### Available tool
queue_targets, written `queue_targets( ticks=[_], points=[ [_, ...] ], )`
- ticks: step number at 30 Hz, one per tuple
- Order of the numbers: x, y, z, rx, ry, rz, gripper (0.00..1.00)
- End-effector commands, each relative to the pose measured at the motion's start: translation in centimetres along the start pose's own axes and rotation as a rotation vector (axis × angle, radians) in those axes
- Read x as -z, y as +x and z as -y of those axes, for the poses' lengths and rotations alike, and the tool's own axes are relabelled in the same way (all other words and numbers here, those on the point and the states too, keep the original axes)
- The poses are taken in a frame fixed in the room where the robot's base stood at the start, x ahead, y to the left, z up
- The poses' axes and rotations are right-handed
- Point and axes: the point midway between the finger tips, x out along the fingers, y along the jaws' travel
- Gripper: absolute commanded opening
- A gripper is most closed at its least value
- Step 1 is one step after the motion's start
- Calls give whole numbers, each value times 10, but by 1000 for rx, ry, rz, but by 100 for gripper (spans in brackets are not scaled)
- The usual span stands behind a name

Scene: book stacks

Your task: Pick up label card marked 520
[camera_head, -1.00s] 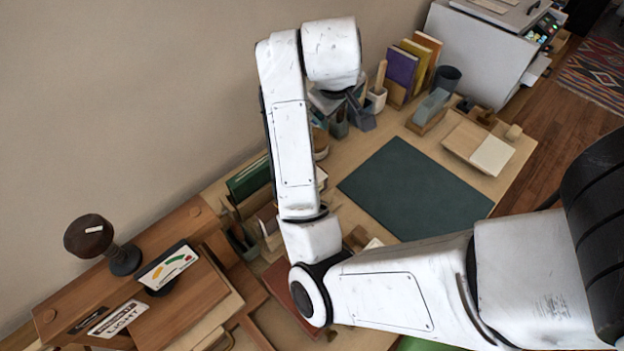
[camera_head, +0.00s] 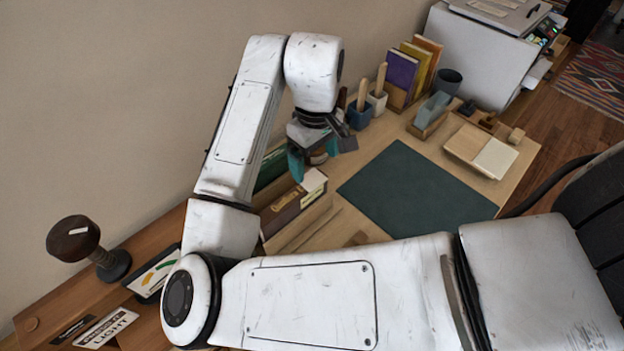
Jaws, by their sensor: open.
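My gripper (camera_head: 317,160) hangs from the white arm at the back left of the desk, near the wall. Its teal fingers are apart, with a small brownish item partly visible between or behind them. Just below it in the picture is a brown box-like holder (camera_head: 285,217) with a pale label, and a whitish piece (camera_head: 313,180) at its far end. I cannot read 520 on anything, so I cannot tell which thing is the label card. My arm hides part of the desk's left side.
A dark green mat (camera_head: 415,195) lies on the desk. At lower left are a dark round-headed stamp (camera_head: 75,240) and a LIGHT sign (camera_head: 107,327).

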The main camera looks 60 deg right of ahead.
Motion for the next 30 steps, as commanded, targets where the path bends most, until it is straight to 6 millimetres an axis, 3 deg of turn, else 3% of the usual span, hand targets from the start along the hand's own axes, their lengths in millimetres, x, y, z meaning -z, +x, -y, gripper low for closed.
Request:
queue_targets(
  ticks=[5, 15, 30],
  points=[
    [1, 10, 0, 0, 0, 1, 89],
    [5, 54, -1, 0, 0, 1, 89],
    [5, 59, -1, -1, 0, -1, 89]
  ],
)
